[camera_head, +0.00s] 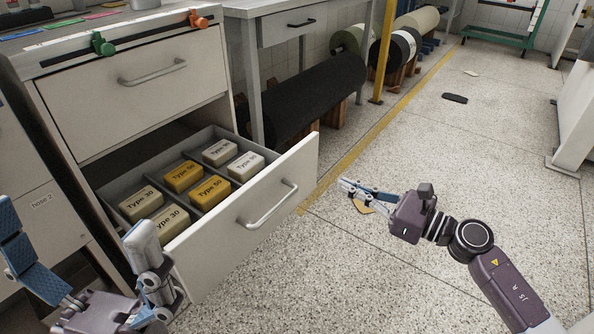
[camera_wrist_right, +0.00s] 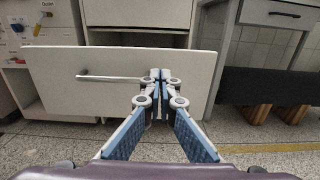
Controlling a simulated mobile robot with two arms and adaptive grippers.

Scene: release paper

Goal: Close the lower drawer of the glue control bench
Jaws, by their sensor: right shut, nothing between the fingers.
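The lower drawer (camera_head: 240,228) of the glue control bench (camera_head: 130,85) is pulled out. Its white front has a metal bar handle (camera_head: 270,205). Inside are several labelled blocks in compartments, cream, yellow and white. My right gripper (camera_head: 345,187) is shut and empty, in front of the drawer front and to the right of the handle, apart from it. In the right wrist view, the closed fingertips (camera_wrist_right: 160,75) point at the drawer front (camera_wrist_right: 110,65), just right of the handle's end. My left gripper (camera_head: 75,228) has its fingers spread, near the drawer's left front corner.
A dark roll (camera_head: 312,95) lies under the neighbouring table, behind the drawer. Speckled floor to the right is mostly clear.

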